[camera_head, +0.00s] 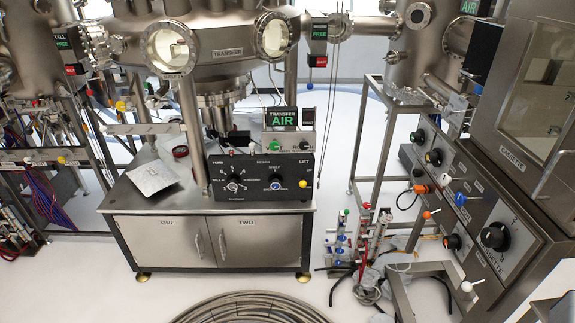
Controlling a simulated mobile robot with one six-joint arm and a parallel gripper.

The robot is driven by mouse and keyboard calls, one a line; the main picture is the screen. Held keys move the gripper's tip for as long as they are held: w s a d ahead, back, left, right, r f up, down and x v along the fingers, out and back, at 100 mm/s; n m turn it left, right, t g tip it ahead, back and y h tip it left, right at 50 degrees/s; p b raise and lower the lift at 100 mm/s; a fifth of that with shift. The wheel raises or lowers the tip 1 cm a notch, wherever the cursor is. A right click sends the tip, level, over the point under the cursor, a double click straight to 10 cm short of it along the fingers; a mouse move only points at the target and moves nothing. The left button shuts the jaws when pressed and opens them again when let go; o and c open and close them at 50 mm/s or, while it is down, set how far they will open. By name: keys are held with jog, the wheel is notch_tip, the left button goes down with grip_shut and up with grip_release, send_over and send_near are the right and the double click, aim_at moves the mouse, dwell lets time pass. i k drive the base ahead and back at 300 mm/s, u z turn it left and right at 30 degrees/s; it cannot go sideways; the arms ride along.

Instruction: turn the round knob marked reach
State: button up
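The black control panel (259,191) stands on the front of the steel cabinet under the transfer chamber. Its top row of small labels reads TURN at left and LIFT at right; the label between them is too small to read surely. Another round knob (233,186) with a white pointer and dial marks sits on the left half. I do not see my gripper, and nothing visibly touches either knob.
A green TRANSFER AIR display (282,118) stands above the panel. A tilted metal plate (151,178) lies on the cabinet (208,242). A coiled hose (250,308) lies on the floor in front. A bottle rack (345,240) and the cassette console (480,205) stand at right.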

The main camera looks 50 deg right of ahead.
aim_at(275, 181)
jog(key=z, duration=4.9)
jog(key=i, duration=0.1)
jog(key=u, duration=3.5)
jog(key=k, duration=0.95)
jog(key=u, duration=0.15)
jog(key=i, duration=0.65)
jog(key=z, duration=0.05)
